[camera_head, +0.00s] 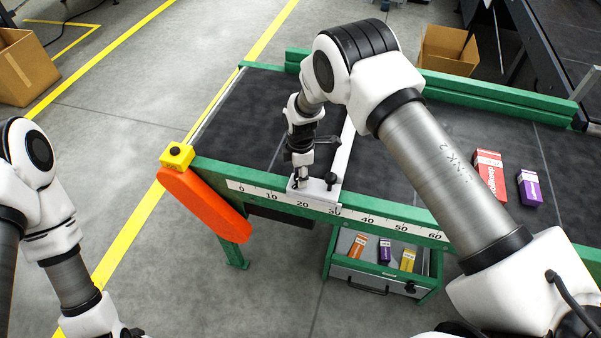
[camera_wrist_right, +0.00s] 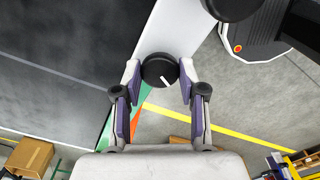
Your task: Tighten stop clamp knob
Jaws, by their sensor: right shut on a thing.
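The stop clamp (camera_head: 318,193) is a white block on the conveyor's front rail, near the 20 to 30 marks of the scale. A white stop bar (camera_head: 344,150) runs from it across the dark belt. My right gripper (camera_head: 299,181) points down at the left part of the clamp. In the right wrist view its two fingers are shut on a round black knob (camera_wrist_right: 160,70) with a white line on its face. A second black knob (camera_head: 331,178) stands on the clamp to the right; a black knob also shows at the top of the wrist view (camera_wrist_right: 231,6). My left gripper is out of view.
A red carton (camera_head: 489,174) and a purple carton (camera_head: 530,188) stand on the belt at right. A drawer (camera_head: 368,277) with small cartons is below the rail. An orange guard (camera_head: 205,205) and a yellow button box (camera_head: 177,156) are at the left corner.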

